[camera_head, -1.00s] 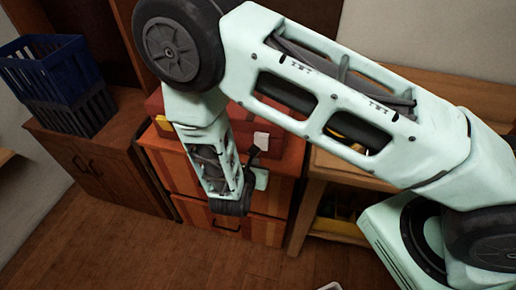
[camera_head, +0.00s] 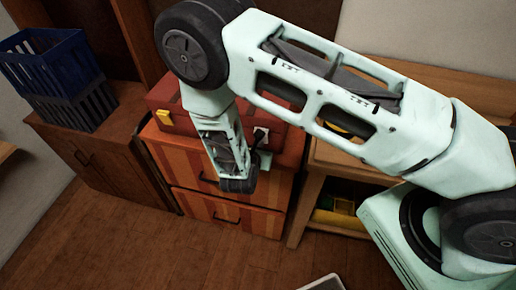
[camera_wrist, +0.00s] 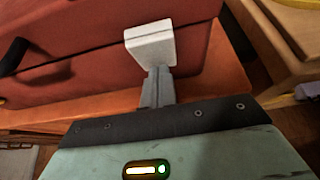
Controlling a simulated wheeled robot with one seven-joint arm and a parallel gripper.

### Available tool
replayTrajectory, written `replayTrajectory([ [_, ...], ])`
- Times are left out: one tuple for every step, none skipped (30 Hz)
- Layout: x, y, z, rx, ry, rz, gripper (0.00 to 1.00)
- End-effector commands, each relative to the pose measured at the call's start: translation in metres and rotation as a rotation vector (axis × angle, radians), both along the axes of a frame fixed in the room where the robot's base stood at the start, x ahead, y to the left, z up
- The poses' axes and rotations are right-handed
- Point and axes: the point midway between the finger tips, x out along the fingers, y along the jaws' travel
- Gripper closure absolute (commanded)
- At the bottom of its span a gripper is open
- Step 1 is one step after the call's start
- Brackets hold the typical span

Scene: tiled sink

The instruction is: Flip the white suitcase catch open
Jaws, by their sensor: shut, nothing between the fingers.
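The red suitcase (camera_head: 178,104) lies on the orange striped drawer cabinet. Its white catch (camera_head: 262,134) is on the front side, right of my forearm. In the wrist view the white catch (camera_wrist: 150,45) is a pale block against the red suitcase side (camera_wrist: 85,65). My gripper (camera_wrist: 155,75) is shut and empty, with its grey fingertips right at the catch's lower edge; whether they touch it I cannot tell. In the head view my arm hides part of the suitcase front, and my gripper (camera_head: 260,150) shows only in part.
A yellow catch (camera_head: 163,118) sits on the suitcase's left. A dark handle (camera_wrist: 14,56) shows at left in the wrist view. A wooden shelf unit (camera_head: 318,190) stands right of the cabinet. Blue and black baskets (camera_head: 50,60) stand at left.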

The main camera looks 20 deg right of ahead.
Motion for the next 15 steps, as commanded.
replayTrajectory([
  [0.001,0.0,0.001,0.002,0.001,-0.002,1.0],
  [0.0,0.0,0.001,0.002,0.001,-0.002,1.0],
  [0.0,0.0,0.001,0.003,0.002,-0.002,1.0],
  [0.0,0.0,0.001,0.003,0.002,-0.002,1.0],
  [0.0,0.0,0.001,0.003,0.002,-0.002,1.0],
  [0.0,0.0,0.002,0.003,0.002,-0.002,1.0],
  [0.0,0.0,0.002,0.003,0.002,-0.002,1.0],
  [0.0,0.0,0.003,0.002,0.001,-0.002,1.0],
  [0.0,0.0,0.004,0.002,0.001,-0.002,1.0],
  [0.0,0.0,0.005,0.002,0.001,-0.002,1.0],
  [0.001,0.0,0.006,0.002,0.001,-0.002,1.0],
  [0.0,0.0,0.008,0.002,0.001,-0.002,1.0],
  [0.001,0.0,0.009,0.002,0.001,-0.002,1.0],
  [0.001,0.0,0.011,0.002,0.001,-0.002,1.0],
  [0.001,0.0,0.013,0.002,0.0,-0.002,1.0],
])
